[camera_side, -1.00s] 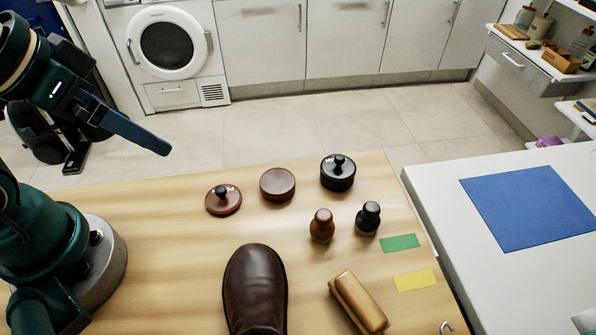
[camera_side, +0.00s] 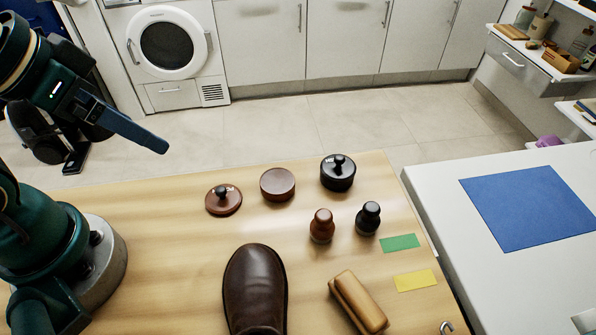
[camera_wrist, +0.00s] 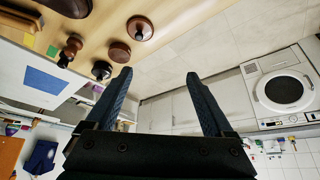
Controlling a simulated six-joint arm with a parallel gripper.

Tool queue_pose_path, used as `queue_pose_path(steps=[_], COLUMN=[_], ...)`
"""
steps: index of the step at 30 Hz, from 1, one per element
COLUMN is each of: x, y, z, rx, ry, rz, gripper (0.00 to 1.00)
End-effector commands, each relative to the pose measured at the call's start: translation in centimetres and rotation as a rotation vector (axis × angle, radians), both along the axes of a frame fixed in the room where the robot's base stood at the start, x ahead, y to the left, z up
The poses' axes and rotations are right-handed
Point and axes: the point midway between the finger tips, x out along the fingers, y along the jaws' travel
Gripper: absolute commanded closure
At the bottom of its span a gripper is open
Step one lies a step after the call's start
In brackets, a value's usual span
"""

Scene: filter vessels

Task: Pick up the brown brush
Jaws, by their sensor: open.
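The brown brush (camera_side: 322,226), a small knob-topped piece, stands upright on the wooden table, left of a similar black brush (camera_side: 368,218). In the wrist view the brown brush (camera_wrist: 73,43) is at the upper left, beside the black one (camera_wrist: 65,58). My gripper (camera_wrist: 158,73) is open and empty, its two blue fingers apart. In the side view my gripper (camera_side: 160,146) is high at the left, well away from the brown brush.
A brown lid (camera_side: 223,200), brown tin (camera_side: 277,184) and black lidded tin (camera_side: 338,173) stand behind the brushes. A dark brown shoe (camera_side: 255,290) and tan wooden block (camera_side: 358,301) are in front. Green (camera_side: 399,243) and yellow (camera_side: 415,280) patches lie right. A blue mat (camera_side: 533,207) lies on the white counter.

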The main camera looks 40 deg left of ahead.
Motion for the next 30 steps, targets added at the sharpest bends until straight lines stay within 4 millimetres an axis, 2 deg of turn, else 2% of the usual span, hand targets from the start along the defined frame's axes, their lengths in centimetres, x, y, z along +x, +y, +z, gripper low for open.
queue_pose_path(steps=[10,14,17,22,26,30], x=[-0.1,0.7,2.0,5.1,7.6,10.2], y=[0.0,0.0,-0.4,-2.1,-4.3,-7.1], z=[-0.1,1.6,3.3,5.3,5.9,5.3], rx=[-0.008,-0.034,-0.057,-0.092,-0.107,-0.111], ry=[0.006,-0.020,-0.016,0.032,0.088,0.155], rz=[0.015,0.060,0.079,0.073,0.050,0.017], gripper=[0.18,0.18,0.18,0.18,0.18,0.18])
